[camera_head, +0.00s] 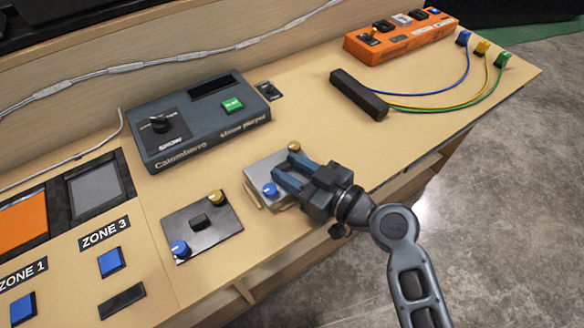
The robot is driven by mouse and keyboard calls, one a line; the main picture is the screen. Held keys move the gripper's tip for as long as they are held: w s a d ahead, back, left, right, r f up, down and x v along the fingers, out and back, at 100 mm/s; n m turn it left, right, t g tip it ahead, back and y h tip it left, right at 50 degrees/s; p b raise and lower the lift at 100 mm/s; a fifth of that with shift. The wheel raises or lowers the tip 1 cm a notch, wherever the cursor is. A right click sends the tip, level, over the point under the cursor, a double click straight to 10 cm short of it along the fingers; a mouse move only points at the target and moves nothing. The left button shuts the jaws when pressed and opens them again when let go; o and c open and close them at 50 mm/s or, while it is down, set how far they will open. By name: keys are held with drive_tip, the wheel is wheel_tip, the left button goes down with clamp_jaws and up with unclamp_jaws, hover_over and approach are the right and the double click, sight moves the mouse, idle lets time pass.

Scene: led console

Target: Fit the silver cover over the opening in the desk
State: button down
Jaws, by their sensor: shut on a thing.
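The silver cover (260,171) is a flat, pale square plate near the desk's front edge, right of a dark square plate. A blue knob (270,189) shows at its near left and a yellow knob (294,147) at its far side. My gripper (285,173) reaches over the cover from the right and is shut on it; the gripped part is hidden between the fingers. The cover looks slightly tilted or offset, with a pale edge showing below its left side. The opening in the desk cannot be made out; whether it lies under the cover is hidden.
The dark square plate (213,238) has a black block and blue and yellow knobs. A grey console (205,135) stands behind. A black bar (358,97) with coloured wires and an orange box (402,44) are farther right. Bare desk (300,105) lies between console and bar.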

drive_tip(key=shift+f+b, duration=1.1)
drive_tip(key=shift+b, duration=0.35)
idle(1.4)
drive_tip(key=c, duration=0.6)
unclamp_jaws()
drive_tip(key=shift+b+v, duration=0.5)
drive_tip(key=shift+v, duration=3.45)
